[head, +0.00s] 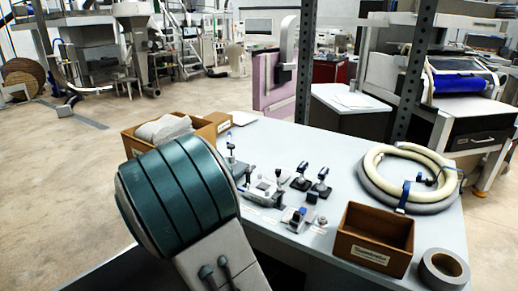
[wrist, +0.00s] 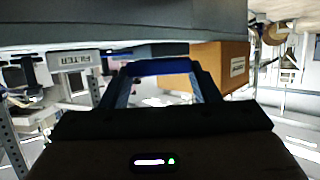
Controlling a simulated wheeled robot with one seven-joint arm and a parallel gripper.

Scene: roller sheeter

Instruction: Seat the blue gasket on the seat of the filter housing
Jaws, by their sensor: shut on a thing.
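In the wrist view, my gripper (wrist: 160,88) is shut on the blue gasket (wrist: 160,67), which shows edge-on as a blue band between the fingertips. A light label (wrist: 75,60) with upside-down lettering that seems to read FILTER shows to the left of the gripper; the seat of the housing does not show there. In the head view, my arm hides my gripper and the gasket. Several small grey and black fixtures stand on the table; I cannot tell for certain which is the filter housing.
The grey table (head: 335,150) bears a brown bin (head: 375,240), a tape roll (head: 443,268) and a coiled cream hose (head: 410,160) at right. A cardboard box (head: 135,142) with grey cloth stands at the left edge. A dark post (head: 306,70) rises at the back.

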